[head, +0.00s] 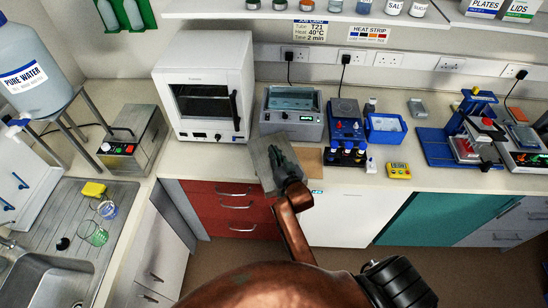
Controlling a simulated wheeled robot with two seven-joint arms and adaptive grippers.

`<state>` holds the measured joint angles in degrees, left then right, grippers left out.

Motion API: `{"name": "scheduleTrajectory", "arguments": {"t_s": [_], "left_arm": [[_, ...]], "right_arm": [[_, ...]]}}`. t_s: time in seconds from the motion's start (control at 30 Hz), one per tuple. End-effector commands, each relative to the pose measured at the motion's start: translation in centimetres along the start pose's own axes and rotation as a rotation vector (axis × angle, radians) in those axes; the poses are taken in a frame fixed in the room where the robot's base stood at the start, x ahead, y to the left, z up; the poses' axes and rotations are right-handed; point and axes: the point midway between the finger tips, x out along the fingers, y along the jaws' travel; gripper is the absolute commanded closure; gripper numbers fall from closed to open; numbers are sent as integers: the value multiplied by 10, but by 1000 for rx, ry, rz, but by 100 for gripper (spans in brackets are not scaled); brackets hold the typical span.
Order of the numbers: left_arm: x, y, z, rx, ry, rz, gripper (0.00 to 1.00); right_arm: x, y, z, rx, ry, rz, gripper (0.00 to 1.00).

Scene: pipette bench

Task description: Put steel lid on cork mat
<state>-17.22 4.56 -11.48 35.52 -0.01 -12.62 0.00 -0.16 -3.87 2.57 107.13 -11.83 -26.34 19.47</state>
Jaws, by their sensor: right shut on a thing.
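The steel lid (262,160) is a flat grey plate, held tilted at the counter's front edge, in front of the grey water bath. My right gripper (284,166) is shut on it, and the dark fingers cover part of its face. The cork mat (311,157) is a flat tan patch on the counter, just right of the lid. The lid and gripper hide its left part. I cannot tell whether the lid touches the mat or counter. My left gripper is not in view.
Behind the lid stands the grey water bath (292,112). A white oven (204,85) stands left. The counter between timer and blue stand is clear.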

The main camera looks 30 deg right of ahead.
Motion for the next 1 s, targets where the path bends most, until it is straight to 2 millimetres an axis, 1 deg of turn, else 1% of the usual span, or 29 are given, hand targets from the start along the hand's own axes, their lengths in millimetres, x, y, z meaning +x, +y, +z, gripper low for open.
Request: {"name": "scheduleTrajectory", "arguments": {"t_s": [0.03,0.13,0.23,0.4,0.43,0.67,0.93,1.0], "left_arm": [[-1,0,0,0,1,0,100],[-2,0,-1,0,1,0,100],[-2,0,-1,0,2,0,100],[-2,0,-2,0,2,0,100],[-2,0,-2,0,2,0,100],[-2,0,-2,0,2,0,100],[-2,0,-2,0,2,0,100],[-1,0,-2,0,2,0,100]], "right_arm": [[0,2,9,1,-3,1,100],[2,4,20,1,-1,1,100],[3,5,25,0,1,0,100],[3,5,26,0,0,0,100],[3,5,28,0,-4,1,91],[3,5,27,1,-3,1,76],[3,6,27,1,-2,1,74],[0,6,27,0,-2,1,74]]}}
